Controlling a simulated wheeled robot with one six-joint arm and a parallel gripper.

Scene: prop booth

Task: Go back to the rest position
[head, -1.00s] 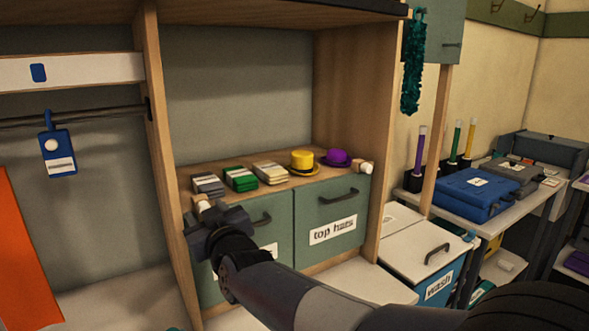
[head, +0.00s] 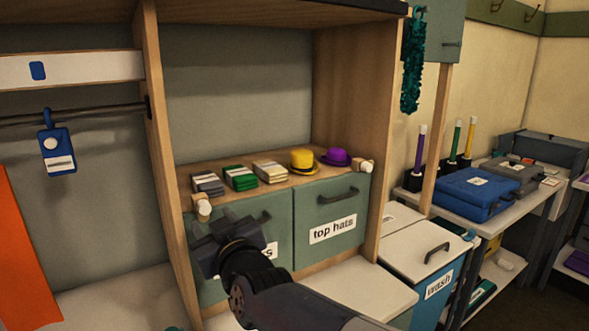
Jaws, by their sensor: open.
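My gripper (head: 206,254) is in the lower left middle of the head view, in front of the left green drawer (head: 265,228). Its jaws are open, and I see nothing held in them. My wrist covers most of that drawer's label. The right drawer (head: 310,212), labelled "top hats", is shut and clear of my arm. On the shelf above sit a yellow top hat (head: 303,161), a purple top hat (head: 336,157) and banded stacks in grey (head: 207,184), green (head: 240,178) and beige (head: 271,171).
A white-topped "wash" bin (head: 430,258) stands to the right of the cabinet. Beyond it, a blue case (head: 478,190) lies on a side table. An orange panel (head: 28,265) leans at the left, and a blue tag (head: 57,150) hangs from the rail.

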